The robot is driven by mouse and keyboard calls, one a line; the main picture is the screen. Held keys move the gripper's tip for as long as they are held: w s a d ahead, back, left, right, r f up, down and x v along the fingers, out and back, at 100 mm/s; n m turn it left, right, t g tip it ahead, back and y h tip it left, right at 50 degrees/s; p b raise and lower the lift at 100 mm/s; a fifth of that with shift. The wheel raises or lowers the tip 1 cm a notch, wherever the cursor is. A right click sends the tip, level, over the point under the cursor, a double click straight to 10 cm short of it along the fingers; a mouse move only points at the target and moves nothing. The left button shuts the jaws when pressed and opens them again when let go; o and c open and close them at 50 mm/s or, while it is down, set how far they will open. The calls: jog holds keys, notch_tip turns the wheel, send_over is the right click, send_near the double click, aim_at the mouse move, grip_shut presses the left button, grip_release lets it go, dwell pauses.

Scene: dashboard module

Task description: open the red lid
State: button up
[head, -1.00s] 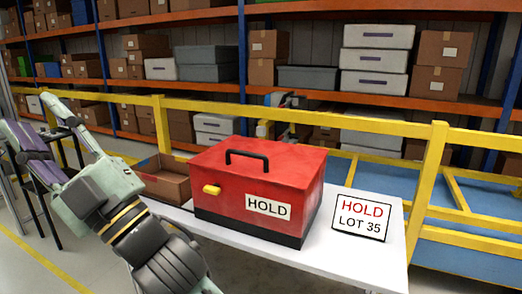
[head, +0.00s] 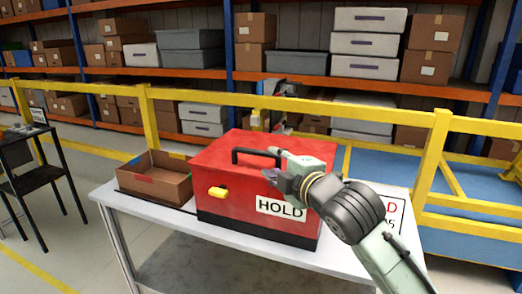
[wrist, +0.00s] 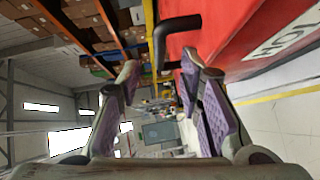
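The red box has a red lid (head: 222,153), which sits closed on it in the head view. A black handle (head: 240,152) stands up on the lid, and a yellow latch (head: 218,192) is on the front face. My gripper (head: 271,168) is over the right front part of the lid, close to the handle's right end. In the wrist view my gripper (wrist: 160,66) has its fingers spread with nothing between them. The black handle (wrist: 160,42) shows just beyond the fingertips there, beside the red surface (wrist: 225,25). Whether a finger touches the handle, I cannot tell.
The box stands on a white table (head: 150,207). An open cardboard box (head: 158,180) is to its left. A white sign (head: 394,208) on the right is partly covered by my arm. A yellow railing (head: 390,110) and loaded shelves stand behind.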

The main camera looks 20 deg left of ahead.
aim_at(261, 153)
jog(key=p+x, duration=0.2)
jog(key=x, duration=0.6)
jog(key=shift+w+a+p, duration=0.25)
jog(key=shift+w+p, duration=0.05)
jog(key=shift+c, duration=0.4)
grip_shut()
